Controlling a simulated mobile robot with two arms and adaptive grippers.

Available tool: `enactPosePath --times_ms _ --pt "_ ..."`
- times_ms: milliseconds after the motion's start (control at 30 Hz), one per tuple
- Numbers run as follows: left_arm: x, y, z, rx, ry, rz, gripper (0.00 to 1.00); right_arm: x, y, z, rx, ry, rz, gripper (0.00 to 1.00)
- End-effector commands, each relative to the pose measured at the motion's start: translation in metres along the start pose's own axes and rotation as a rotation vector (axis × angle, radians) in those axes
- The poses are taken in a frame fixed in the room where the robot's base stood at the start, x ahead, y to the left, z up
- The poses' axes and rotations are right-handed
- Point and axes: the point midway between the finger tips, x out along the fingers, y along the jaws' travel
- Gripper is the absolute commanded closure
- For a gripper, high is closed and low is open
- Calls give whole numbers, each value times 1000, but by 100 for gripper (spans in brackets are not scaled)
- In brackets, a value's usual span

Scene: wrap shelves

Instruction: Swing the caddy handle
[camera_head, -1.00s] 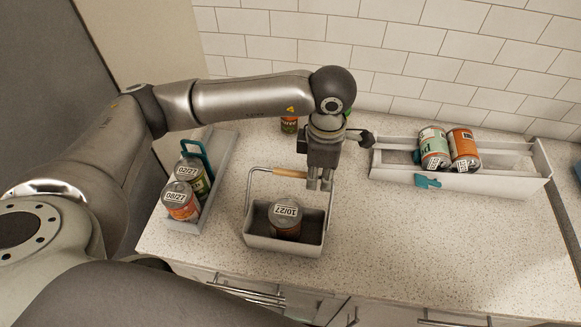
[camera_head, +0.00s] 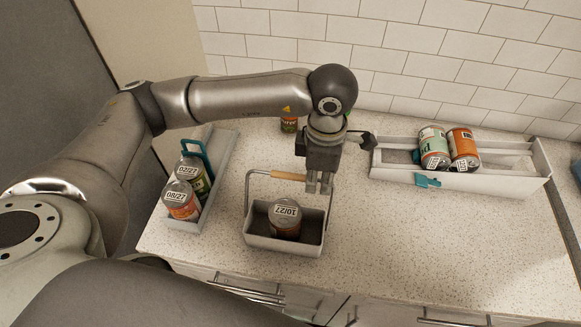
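The caddy (camera_head: 283,246) is a light grey open box on the counter, with one can (camera_head: 285,218) marked 10/27 standing in it. Its wire handle with a wooden grip (camera_head: 289,176) stands up above the box. My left gripper (camera_head: 319,187) points down at the right end of the grip, over the handle's right side. Its two fingers look close together with a small gap; whether they touch the handle wire cannot be told. The wire's upper right corner is hidden behind the fingers. My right gripper is not in view.
A grey tray (camera_head: 189,224) with several cans and a teal handle stands left of the caddy. A long grey bin (camera_head: 490,185) with two cans lies at the right by the tiled wall. Another can (camera_head: 289,125) stands behind. The front right counter is clear.

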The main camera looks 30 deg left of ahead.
Motion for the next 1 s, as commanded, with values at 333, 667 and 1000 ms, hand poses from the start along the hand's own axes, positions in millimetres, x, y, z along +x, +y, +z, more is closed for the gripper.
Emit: enactPosePath --times_ms 333,667,1000 --pt "-6 -10 0 1 0 -1 91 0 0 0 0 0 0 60" --pt "-7 -13 0 2 -1 0 91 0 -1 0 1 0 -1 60" --pt "-13 -27 0 3 -2 0 91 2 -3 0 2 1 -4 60"
